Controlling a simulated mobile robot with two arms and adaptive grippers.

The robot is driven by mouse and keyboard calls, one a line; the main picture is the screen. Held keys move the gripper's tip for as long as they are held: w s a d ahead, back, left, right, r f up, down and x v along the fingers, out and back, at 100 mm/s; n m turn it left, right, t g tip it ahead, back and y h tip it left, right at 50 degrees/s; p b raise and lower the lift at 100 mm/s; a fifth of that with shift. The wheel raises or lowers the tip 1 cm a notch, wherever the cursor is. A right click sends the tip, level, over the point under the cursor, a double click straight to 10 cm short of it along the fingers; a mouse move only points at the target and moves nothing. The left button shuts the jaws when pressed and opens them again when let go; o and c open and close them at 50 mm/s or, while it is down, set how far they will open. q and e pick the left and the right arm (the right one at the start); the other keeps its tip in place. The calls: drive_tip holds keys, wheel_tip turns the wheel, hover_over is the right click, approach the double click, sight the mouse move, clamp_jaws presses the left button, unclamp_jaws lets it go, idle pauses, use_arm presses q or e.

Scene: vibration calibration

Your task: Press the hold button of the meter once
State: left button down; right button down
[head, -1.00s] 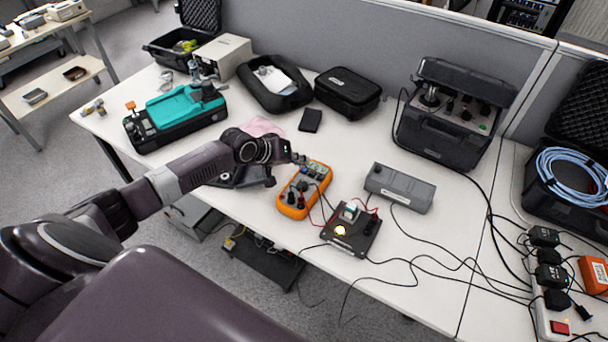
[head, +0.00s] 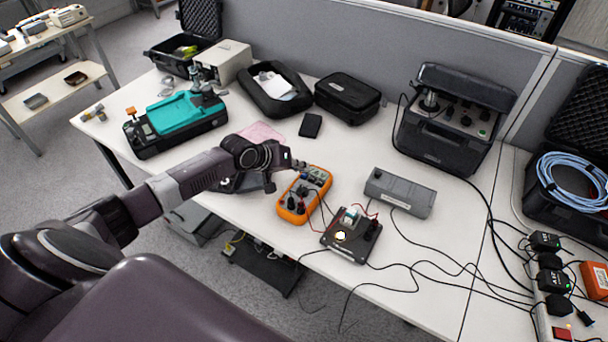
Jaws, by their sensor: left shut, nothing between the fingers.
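The orange multimeter (head: 287,214) lies on the white table, its face with a display, buttons and dial turned up. Leads run from its near part toward the small black test box (head: 345,252). My left gripper (head: 299,163) is at the far end of the meter, close to its display and buttons. It is shut and holds nothing. The hold button is too small to make out, and I cannot tell whether the fingertips touch the meter. My right gripper is not in view.
A grey box (head: 399,192) stands right of the meter, with loose cables in front of it. A black wallet-like item (head: 311,125) and a pink cloth (head: 260,133) lie behind. A teal-topped case (head: 180,118) is at left. Free table lies behind the grey box.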

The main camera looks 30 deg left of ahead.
sight(302, 176)
use_arm(q)
drive_tip(key=shift+f, duration=0.1)
idle(0.4)
drive_tip(key=shift+f, duration=0.35)
drive_tip(key=shift+f+b, duration=0.3)
drive_tip(key=shift+f, duration=0.15)
idle(0.8)
drive_tip(key=shift+s, duration=0.1)
drive_tip(key=shift+r+p, duration=0.85)
drive_tip(key=shift+p, duration=0.05)
drive_tip(key=shift+r, duration=0.1)
wheel_tip(302, 176, up, 5)
drive_tip(key=p, duration=0.5)
